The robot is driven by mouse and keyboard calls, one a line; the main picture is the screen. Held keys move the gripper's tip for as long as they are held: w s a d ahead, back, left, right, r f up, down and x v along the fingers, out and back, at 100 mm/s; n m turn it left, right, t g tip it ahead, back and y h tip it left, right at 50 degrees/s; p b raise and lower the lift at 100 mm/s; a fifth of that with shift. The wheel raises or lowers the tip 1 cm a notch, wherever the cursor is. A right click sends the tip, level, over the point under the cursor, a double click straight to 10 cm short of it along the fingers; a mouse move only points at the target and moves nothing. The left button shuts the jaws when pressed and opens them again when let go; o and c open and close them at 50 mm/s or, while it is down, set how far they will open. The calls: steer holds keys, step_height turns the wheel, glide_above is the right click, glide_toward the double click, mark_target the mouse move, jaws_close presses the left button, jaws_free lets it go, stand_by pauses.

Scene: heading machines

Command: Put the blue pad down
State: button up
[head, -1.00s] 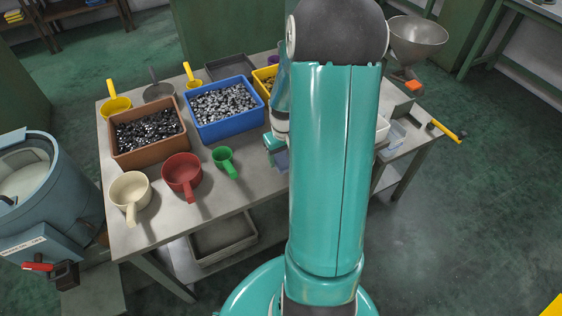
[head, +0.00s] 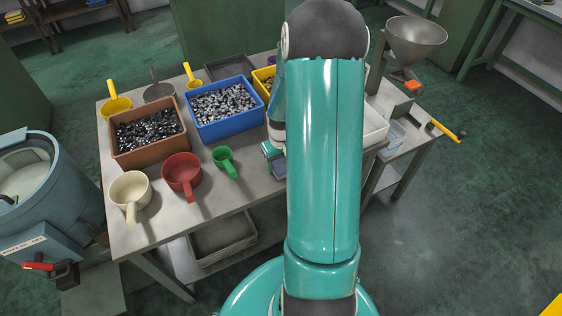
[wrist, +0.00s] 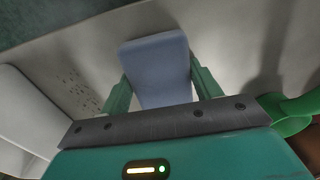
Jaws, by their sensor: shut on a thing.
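The blue pad (wrist: 158,65) is a flat grey-blue block with rounded corners in the wrist view. My gripper (wrist: 158,90) is shut on it, with one green finger on each side. The pad is over the grey table top, close to its surface; I cannot tell if it touches. In the head view my gripper (head: 273,152) is low over the table (head: 262,212), right of the green scoop (head: 224,160) and partly hidden by my arm. The pad's edge barely shows there.
A blue bin (head: 222,108) and a brown bin (head: 147,135) of metal parts stand to the left. A red scoop (head: 182,174) and a cream scoop (head: 131,192) stand near the front edge. A white tray (head: 374,128) is right of my arm.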

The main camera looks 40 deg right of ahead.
mark_target(281, 163)
steer(key=shift+s+a+f, duration=0.1)
steer(key=shift+s+f, duration=0.05)
steer(key=shift+f, duration=0.25)
steer(key=o, duration=1)
steer(key=shift+f, duration=0.1)
steer(key=shift+c, duration=0.2)
steer(key=shift+a, duration=0.15)
steer(key=shift+w+r, duration=0.35)
steer(key=shift+r, duration=0.15)
step_height(281, 163, up, 12)
steer(key=f, duration=0.1)
steer(key=s+a+r+n+t+h, duration=0.1)
steer(key=a+r+t, duration=0.1)
steer(key=a+r, duration=1.15)
steer(key=s+a+r+n+t, duration=0.1)
steer(key=s+a+r, duration=0.2)
steer(key=a, duration=0.3)
steer(key=s+a+r+n+t+y, duration=0.1)
steer(key=s+a+r+t, duration=0.1)
steer(key=s+a+r, duration=0.2)
steer(key=s+a, duration=0.2)
steer(key=a, duration=0.1)
steer(key=shift+s+r, duration=0.2)
steer(key=shift+s, duration=0.1)
